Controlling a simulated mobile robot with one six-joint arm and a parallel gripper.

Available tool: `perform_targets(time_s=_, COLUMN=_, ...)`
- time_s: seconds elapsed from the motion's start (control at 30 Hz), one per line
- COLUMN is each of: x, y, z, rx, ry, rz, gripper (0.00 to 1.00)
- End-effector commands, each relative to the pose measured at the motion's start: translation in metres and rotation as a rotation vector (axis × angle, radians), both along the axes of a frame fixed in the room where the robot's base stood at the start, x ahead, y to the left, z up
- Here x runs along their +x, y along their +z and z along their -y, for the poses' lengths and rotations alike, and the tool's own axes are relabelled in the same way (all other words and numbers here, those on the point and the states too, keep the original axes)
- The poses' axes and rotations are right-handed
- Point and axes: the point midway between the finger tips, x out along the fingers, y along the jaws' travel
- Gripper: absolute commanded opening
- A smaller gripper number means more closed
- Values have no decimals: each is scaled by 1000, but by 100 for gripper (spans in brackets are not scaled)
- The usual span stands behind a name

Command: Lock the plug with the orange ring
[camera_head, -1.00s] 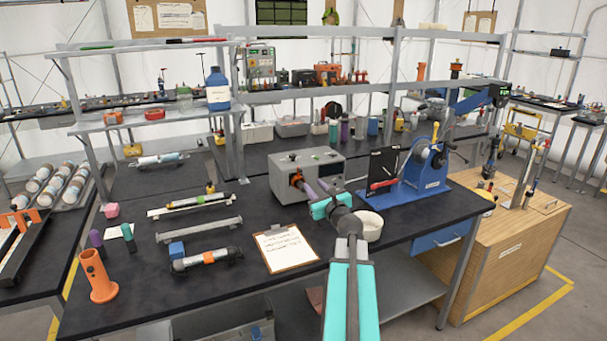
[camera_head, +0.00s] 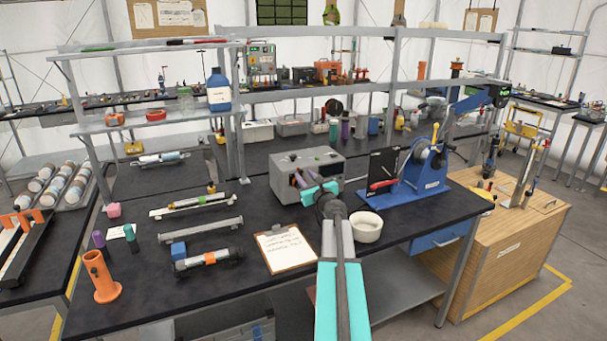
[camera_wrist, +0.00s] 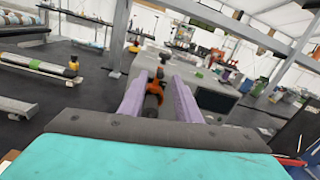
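A grey box (camera_head: 325,164) stands on the black workbench. On its front face is a dark plug (camera_wrist: 152,103) with an orange ring (camera_wrist: 156,86), seen in the wrist view. My gripper (camera_head: 296,181) has two purple fingers, and it also shows in the wrist view (camera_wrist: 157,84). The fingers point at the box front, one on each side of the ring. Narrow gaps seem to show between the fingers and the ring, so the gripper looks open. In the head view, my gripper largely hides the plug and ring.
A white bowl (camera_head: 367,228) stands close to the right of my arm. A blue stand with a wheel (camera_head: 420,185) is right of the box. A clipboard (camera_head: 285,250) lies at the bench's front edge. A rail with a yellow-tipped rod (camera_head: 198,202) lies to the left.

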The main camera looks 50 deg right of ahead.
Motion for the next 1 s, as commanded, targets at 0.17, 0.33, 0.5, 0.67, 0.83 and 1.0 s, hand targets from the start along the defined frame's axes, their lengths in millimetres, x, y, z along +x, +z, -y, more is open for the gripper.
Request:
perform_targets(time_s=0.17, x=14, y=1, z=9, rx=2, ry=-2, rz=1, gripper=30)
perform_targets(time_s=0.33, x=21, y=1, z=12, rx=1, ry=-2, rz=1, gripper=30)
perform_targets(time_s=0.5, x=23, y=0, z=12, rx=0, ry=-2, rz=0, gripper=30)
perform_targets(time_s=0.67, x=23, y=0, z=12, rx=0, ry=-2, rz=0, gripper=30)
perform_targets(time_s=0.83, x=23, y=0, z=12, rx=0, ry=-2, rz=0, gripper=13)
perform_targets(time_s=1.0, x=23, y=0, z=12, rx=1, ry=-2, rz=1, gripper=0)
